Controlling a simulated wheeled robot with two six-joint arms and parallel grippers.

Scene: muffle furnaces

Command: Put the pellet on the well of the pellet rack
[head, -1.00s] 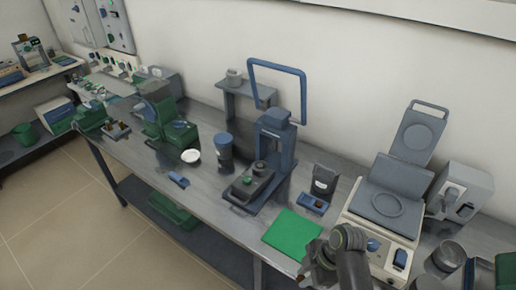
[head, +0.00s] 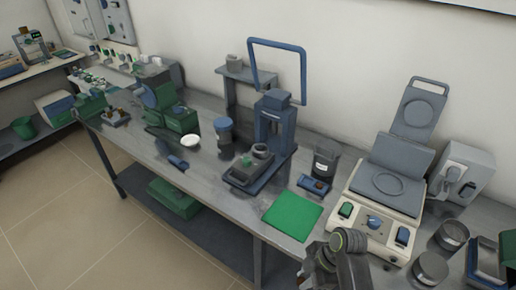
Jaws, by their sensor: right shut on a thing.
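My right gripper and wrist (head: 335,258) show at the bottom edge, in front of the hot-plate press. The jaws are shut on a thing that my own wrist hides. I cannot make out the pellet. A small blue block with a dark top (head: 314,185) lies behind the green mat; it may be the pellet rack, but its wells are too small to tell. A similar small blue piece (head: 178,162) lies near the table's front edge, further left. My left gripper is not in view.
A green mat (head: 292,215) lies flat and bare. A blue press (head: 272,130) stands behind it to the left. The cream hot-plate press (head: 376,226) with its raised lid stands to the right. Grey round containers (head: 431,268) crowd the right corner. The wall is close behind the bench.

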